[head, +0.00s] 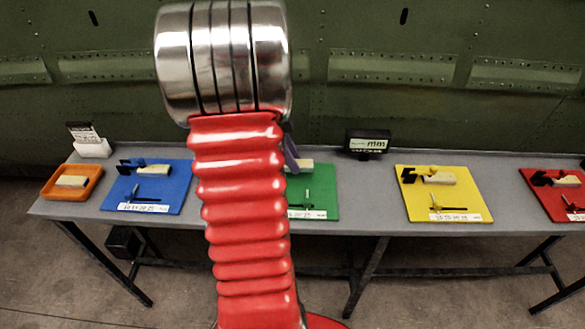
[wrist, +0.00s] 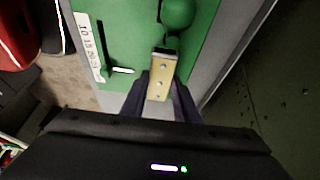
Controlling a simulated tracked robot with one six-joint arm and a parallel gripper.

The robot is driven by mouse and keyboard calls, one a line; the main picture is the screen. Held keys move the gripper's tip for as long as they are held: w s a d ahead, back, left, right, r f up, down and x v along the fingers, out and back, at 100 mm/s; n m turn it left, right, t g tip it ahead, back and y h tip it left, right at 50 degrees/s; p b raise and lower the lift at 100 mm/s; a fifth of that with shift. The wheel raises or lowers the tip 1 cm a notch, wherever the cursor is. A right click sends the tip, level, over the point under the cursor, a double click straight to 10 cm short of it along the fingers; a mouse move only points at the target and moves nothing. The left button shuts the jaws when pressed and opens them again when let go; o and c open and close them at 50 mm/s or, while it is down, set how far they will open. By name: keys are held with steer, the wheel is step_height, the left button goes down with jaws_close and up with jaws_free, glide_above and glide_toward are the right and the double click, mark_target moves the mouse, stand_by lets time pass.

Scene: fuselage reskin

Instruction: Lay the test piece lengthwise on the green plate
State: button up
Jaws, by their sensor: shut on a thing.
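The test piece (wrist: 161,78) is a short cream-yellow bar with a row of small holes. My gripper (wrist: 158,95) is shut on it, with a dark purple finger on either side in the wrist view. The bar's far end overlaps the green plate (wrist: 125,40), just below a round green knob (wrist: 177,12). I cannot tell whether the bar touches the plate. In the head view my red arm hides the left part of the green plate (head: 325,200). One purple finger (head: 291,150) shows there beside a cream bar end (head: 305,165).
The grey table (head: 370,185) also holds an orange tray (head: 52,190) and a blue plate (head: 120,200) at left. A yellow plate (head: 415,205) and red plate (head: 535,180) lie at right. A black display (head: 368,144) stands behind. The green riveted fuselage wall (head: 400,100) rises behind the table.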

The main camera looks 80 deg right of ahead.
steer(key=shift+f, duration=1.85)
steer(key=shift+f, duration=0.1)
steer(key=o, duration=1.2)
steer(key=shift+c, duration=0.2)
steer(key=v, duration=1.2)
